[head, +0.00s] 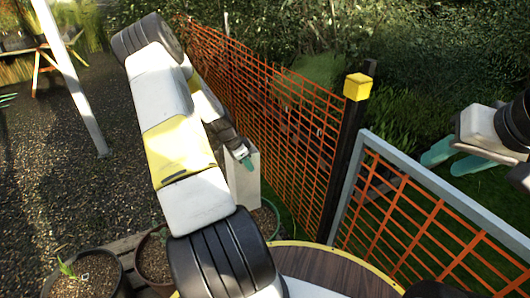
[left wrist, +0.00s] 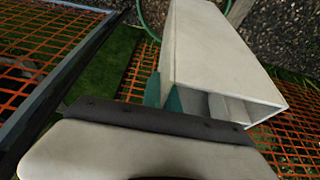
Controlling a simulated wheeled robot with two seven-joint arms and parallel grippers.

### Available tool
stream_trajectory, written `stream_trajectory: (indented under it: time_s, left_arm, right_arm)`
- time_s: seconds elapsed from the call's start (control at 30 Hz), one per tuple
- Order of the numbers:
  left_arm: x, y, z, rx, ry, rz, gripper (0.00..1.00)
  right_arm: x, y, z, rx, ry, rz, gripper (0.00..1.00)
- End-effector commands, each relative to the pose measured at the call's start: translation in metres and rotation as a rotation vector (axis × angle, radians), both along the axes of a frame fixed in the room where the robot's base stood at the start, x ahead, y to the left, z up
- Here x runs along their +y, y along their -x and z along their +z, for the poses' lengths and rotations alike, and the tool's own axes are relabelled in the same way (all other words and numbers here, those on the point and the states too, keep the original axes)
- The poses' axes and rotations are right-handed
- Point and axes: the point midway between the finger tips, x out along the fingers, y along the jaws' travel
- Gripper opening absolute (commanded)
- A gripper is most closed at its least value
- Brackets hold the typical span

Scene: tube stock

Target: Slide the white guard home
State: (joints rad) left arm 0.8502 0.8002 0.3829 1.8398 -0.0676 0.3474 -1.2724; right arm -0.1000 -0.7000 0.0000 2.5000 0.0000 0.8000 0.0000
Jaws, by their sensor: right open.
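The white guard (head: 243,180) is an upright, hollow, box-like piece in the middle of the head view, in front of the orange mesh. In the left wrist view the guard (left wrist: 220,50) shows its open end, with a ridge inside. My left gripper (head: 246,162) reaches down to the guard's top edge. In the left wrist view its teal fingers (left wrist: 163,95) sit on either side of one wall, apparently shut on it.
An orange mesh fence (head: 270,110) runs behind the guard to a dark post with a yellow cap (head: 358,87). A grey-framed mesh panel (head: 410,180) stands at right. A round wooden top (head: 330,270) and plant pots (head: 88,272) are at the bottom. Gravel lies open at left.

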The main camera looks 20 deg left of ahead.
Motion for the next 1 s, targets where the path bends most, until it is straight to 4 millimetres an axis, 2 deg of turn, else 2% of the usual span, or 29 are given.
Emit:
stream_trajectory:
  time_s: [1.0]
  left_arm:
    - [0.0,0.0,-0.039,0.001,0.002,0.0,0.0]
  right_arm:
    - [0.0,0.0,0.0,0.0,0.0,0.0,0.41]
